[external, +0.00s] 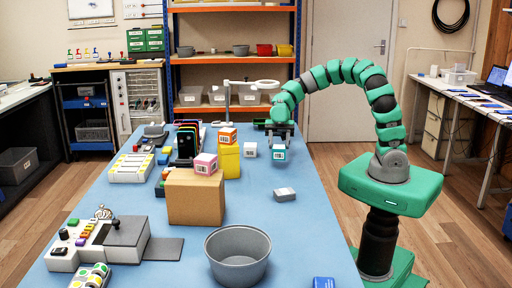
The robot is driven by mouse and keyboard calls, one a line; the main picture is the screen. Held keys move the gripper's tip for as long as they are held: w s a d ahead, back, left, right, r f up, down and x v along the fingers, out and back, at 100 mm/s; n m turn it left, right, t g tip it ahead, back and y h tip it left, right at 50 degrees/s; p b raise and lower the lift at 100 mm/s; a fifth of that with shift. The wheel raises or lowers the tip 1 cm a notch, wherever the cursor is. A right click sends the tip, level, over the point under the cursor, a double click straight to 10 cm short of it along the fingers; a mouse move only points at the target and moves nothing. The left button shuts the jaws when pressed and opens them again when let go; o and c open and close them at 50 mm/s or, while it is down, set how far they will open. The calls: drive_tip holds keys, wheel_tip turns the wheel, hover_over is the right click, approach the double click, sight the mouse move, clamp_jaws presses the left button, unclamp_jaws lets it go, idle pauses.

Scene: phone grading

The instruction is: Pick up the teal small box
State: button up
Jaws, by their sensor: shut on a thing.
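The teal small box (278,153) has a white label on its front face. It is at the far right part of the blue table, directly below my gripper (281,142). My gripper points down and is shut on the teal box, with the fingers around its upper part. The picture is too small to tell whether the box touches the table or is slightly above it.
A white box (250,150) stands just left of the teal box. An orange box (227,136) sits on a yellow block (229,162). A pink box (205,164) sits on a cardboard box (195,198). A grey bowl (238,270) stands in front. The table's right middle is mostly clear.

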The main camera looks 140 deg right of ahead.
drive_tip(key=s+a+r, duration=0.1)
drive_tip(key=s+a, duration=0.7)
drive_tip(key=shift+s, duration=0.35)
